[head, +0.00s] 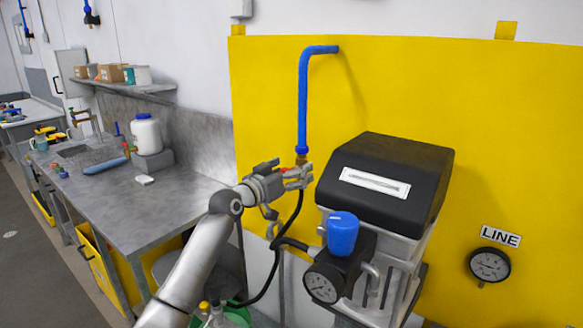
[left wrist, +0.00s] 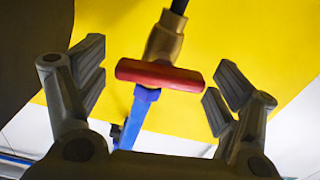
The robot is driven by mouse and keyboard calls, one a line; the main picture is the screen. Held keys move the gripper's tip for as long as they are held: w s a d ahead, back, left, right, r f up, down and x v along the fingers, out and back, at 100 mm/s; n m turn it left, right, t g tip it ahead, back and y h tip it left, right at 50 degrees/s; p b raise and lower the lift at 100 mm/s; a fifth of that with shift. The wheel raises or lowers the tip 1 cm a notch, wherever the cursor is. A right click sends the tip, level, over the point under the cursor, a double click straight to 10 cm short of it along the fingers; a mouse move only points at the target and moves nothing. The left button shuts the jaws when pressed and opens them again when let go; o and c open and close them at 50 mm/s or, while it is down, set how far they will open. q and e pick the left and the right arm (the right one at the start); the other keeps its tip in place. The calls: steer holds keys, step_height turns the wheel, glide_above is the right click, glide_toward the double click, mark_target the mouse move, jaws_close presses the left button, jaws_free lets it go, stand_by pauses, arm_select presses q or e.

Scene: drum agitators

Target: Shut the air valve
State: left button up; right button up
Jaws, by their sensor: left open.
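The air valve is a brass fitting (head: 301,161) at the lower end of a blue pipe (head: 302,105), with a black hose below it. My left gripper (head: 301,178) is at the valve in the head view, partly covering it. In the left wrist view, the brass valve body (left wrist: 164,38) carries a red handle (left wrist: 158,75), which lies roughly crosswise to the pipe. My left gripper (left wrist: 156,80) is open, with one finger on each side of the red handle; I see gaps between handle and fingers. My right gripper is not in view.
A black-topped machine (head: 385,180) with a blue knob (head: 342,232) and a gauge (head: 322,284) stands right of the gripper. A yellow wall panel (head: 400,90) is behind. A metal bench (head: 140,200) with a white jar (head: 146,134) is at left.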

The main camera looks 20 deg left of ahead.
arm_select(q)
steer(key=shift+w, duration=0.15)
steer(key=c, duration=1)
steer(key=shift+f+m+b, duration=0.2)
steer(key=shift+m+b, duration=0.2)
steer(key=shift+b, duration=0.65)
steer(key=shift+m+b, duration=0.4)
steer(key=shift+b, duration=0.1)
steer(key=shift+r, duration=0.2)
steer(key=o, duration=0.9)
steer(key=shift+o, duration=0.5)
